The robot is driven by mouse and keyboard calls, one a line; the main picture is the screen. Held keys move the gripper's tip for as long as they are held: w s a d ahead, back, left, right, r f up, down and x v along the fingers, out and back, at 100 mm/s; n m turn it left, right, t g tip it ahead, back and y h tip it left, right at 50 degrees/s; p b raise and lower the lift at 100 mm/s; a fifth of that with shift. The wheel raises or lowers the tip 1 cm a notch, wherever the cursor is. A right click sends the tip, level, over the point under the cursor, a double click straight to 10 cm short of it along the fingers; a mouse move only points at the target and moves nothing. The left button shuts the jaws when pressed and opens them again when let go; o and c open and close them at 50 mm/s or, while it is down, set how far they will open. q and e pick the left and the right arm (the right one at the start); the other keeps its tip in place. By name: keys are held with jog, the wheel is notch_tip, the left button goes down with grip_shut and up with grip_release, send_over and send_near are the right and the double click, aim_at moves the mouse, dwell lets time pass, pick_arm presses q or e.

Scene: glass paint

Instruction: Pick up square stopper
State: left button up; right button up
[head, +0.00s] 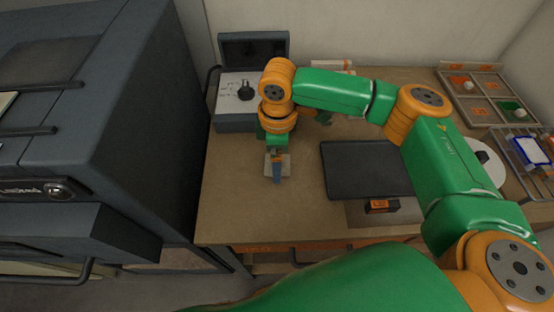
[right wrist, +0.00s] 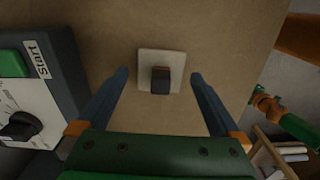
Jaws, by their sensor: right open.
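The square stopper shows in the right wrist view as a pale square plate (right wrist: 146,58) with a dark block-like handle (right wrist: 161,80) on its middle. It lies flat on the brown table. In the head view its pale plate (head: 286,163) is partly hidden by my right gripper (head: 277,177), which points down over it. In the right wrist view my right gripper (right wrist: 159,75) is open, with one blue finger on each side of the stopper. The fingers look apart from the handle, and nothing is held. I cannot tell their exact height above the table. My left gripper is not in view.
A control box (head: 234,123) with a black knob and green Start button stands left of the stopper. A dark flat panel (head: 362,171) lies to the right. Compartment trays (head: 447,84) stand at the far right. A large dark machine (head: 110,110) borders the table's left side.

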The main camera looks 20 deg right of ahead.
jog(key=shift+f, duration=0.5)
jog(key=c, duration=1.3)
jog(key=shift+r, duration=0.1)
jog(key=shift+c, duration=0.2)
jog(key=shift+r, duration=0.25)
jog(key=r, duration=0.1)
jog(key=r+b, duration=0.1)
jog(key=r, duration=0.1)
jog(key=shift+s+a, duration=0.2)
jog(key=shift+a, duration=0.05)
jog(key=s+a+r+p, duration=0.2)
jog(key=s+a+r, duration=0.6)
jog(key=s+r, duration=0.2)
notch_tip(320, 180, up, 2)
jog(key=shift+s+r, duration=0.25)
jog(key=shift+s, duration=0.15)
